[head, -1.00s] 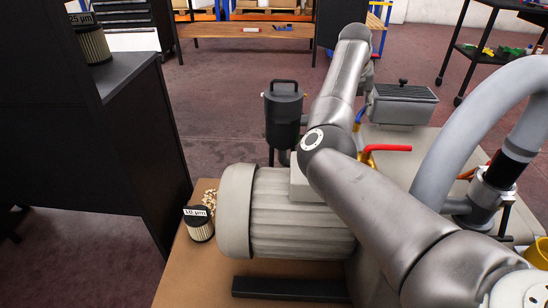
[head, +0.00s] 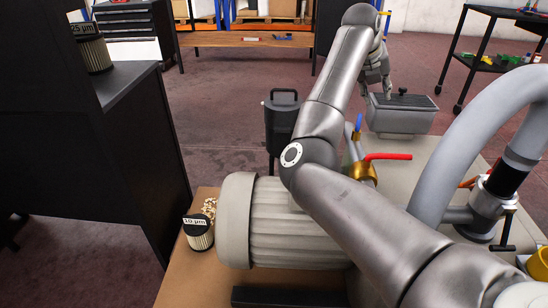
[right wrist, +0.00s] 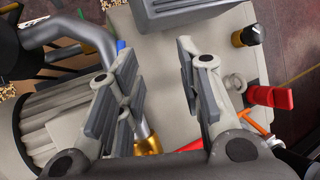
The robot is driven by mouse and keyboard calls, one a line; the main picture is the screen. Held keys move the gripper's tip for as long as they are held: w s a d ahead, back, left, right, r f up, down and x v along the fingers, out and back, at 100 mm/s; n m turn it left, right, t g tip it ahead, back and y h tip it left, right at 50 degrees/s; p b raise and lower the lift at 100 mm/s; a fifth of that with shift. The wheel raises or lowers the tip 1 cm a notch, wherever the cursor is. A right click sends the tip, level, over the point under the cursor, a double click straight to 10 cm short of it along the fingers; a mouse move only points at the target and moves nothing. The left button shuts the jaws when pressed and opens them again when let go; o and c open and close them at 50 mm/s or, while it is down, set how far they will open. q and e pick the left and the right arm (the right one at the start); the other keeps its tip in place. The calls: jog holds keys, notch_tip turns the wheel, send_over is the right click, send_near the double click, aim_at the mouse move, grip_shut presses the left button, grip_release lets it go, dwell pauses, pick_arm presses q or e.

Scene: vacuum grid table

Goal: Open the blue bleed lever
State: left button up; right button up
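The blue bleed lever (head: 358,122) stands roughly upright above the brass valve (head: 361,171) in the head view, just right of my right forearm. A small part of it (right wrist: 121,46) shows beyond the left finger in the right wrist view. My right gripper (head: 382,86) is behind it in the head view, near the grey lidded box. The right wrist view shows the gripper (right wrist: 160,88) open, its two fingers wide apart with nothing between them. The fingers are apart from the lever as far as I can tell. My left gripper is not in view.
A red lever (head: 390,156) sticks out right from the brass valve. The grey box (head: 402,113), black filter housing (head: 282,128), ribbed motor (head: 290,222) and thick grey hose (head: 462,135) crowd around. Bare plate lies between the box and the hose.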

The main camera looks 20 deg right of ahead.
jog(key=s+d+r+g+h, duration=0.2)
jog(key=s+d+h, duration=0.2)
jog(key=d+h, duration=0.25)
notch_tip(320, 180, up, 10)
jog(key=s+a+n+t+h, duration=0.25)
jog(key=n+h, duration=0.25)
jog(key=h, duration=0.4)
jog(key=w+a+f+n+t+y, duration=0.3)
jog(key=a+n+t+y, duration=0.35)
jog(key=a+n, duration=0.2)
jog(key=w+a+f+n+t+y, duration=0.2)
jog(key=a+n+t+y, duration=0.3)
jog(key=a+n+t, duration=0.4)
jog(key=w+a+f+n+t+y, duration=0.3)
jog(key=a+n+t+y, duration=0.25)
jog(key=n, duration=0.45)
jog(key=s+a+f+n+g+y, duration=0.1)
jog(key=a+f+n+g+y, duration=0.2)
jog(key=f, duration=0.5)
jog(key=s+a+f+n+g+y, duration=0.1)
jog(key=a+f+n+g+y, duration=0.2)
jog(key=a+f+n+y, duration=0.2)
notch_tip(320, 180, down, 3)
jog(key=a, duration=0.2)
jog(key=shift+s+a+f+p, duration=0.15)
jog(key=shift+s+a+p, duration=0.1)
jog(key=shift+a+p, duration=0.15)
